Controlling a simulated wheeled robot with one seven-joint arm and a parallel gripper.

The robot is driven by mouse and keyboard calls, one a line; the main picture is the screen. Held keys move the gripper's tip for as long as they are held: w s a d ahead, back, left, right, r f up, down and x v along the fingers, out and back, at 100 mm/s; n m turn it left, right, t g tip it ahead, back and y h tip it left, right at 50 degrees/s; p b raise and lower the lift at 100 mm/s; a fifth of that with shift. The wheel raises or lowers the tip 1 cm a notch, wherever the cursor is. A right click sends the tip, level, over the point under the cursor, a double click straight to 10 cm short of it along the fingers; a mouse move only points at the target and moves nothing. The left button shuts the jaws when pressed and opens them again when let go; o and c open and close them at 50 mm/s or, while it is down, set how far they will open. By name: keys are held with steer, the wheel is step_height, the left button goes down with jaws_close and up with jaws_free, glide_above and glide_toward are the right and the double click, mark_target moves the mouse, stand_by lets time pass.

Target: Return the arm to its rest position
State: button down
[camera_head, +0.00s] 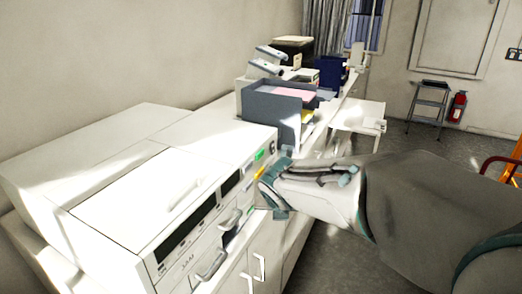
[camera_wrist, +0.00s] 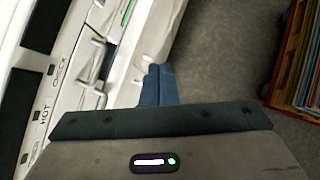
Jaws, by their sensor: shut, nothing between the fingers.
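My arm (camera_head: 420,205) reaches in from the right in the head view, in a grey cover. My gripper (camera_head: 273,198) is at the front of a white machine, near its panel and handles. In the wrist view my gripper (camera_wrist: 158,85) shows its two blue fingers side by side, closed together with nothing between them. I cannot tell whether the fingers touch the machine front.
The white machine (camera_head: 130,190) fills the left, with pull handles (camera_head: 212,262) on its front. Behind it are a grey paper tray (camera_head: 272,107) and a white side table (camera_head: 357,117). A step stool (camera_head: 428,102) stands farther off. Floor (camera_head: 345,262) is open below my arm.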

steer(key=s+d+f+m+g+b, duration=0.2)
steer(key=s+m, duration=0.7)
steer(key=m, duration=0.8)
steer(key=s+d+f+m+g+b, duration=0.2)
steer(key=s+d+f+m+b, duration=0.2)
steer(key=s+m, duration=0.5)
steer(key=d+f+m, duration=0.1)
steer(key=m, duration=0.7)
steer(key=shift+s+m+y, duration=0.3)
steer(key=shift+s+y, duration=0.1)
steer(key=shift+w, duration=0.1)
